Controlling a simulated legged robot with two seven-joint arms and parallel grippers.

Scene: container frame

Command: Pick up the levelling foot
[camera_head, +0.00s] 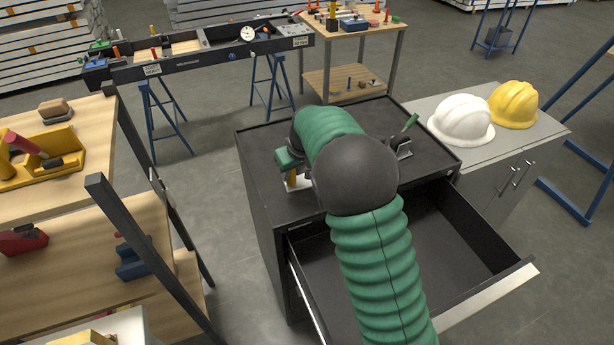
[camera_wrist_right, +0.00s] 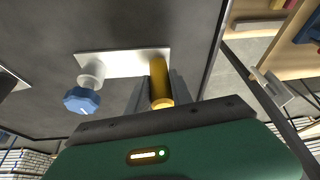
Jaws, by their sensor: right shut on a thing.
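My right gripper (camera_head: 287,168) is over the left part of the black cabinet's top, partly hidden by my green right arm. In the right wrist view its fingers (camera_wrist_right: 160,92) are closed on the sides of a yellow cylinder (camera_wrist_right: 160,80). The cylinder also shows in the head view (camera_head: 291,179), by a white plate (camera_head: 297,186). In the wrist view the cylinder's end is at the edge of this plate (camera_wrist_right: 120,63); a blue knob on a pale stem (camera_wrist_right: 80,100) is beside it. I cannot tell which part is the levelling foot. My left gripper is out of view.
The black cabinet (camera_head: 262,205) has its drawer (camera_head: 470,245) pulled open. A green-handled clamp (camera_head: 405,140) stands at the top's right side. White (camera_head: 461,118) and yellow (camera_head: 514,104) helmets are on a grey cabinet at the right. A wooden shelf unit (camera_head: 95,210) stands at the left.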

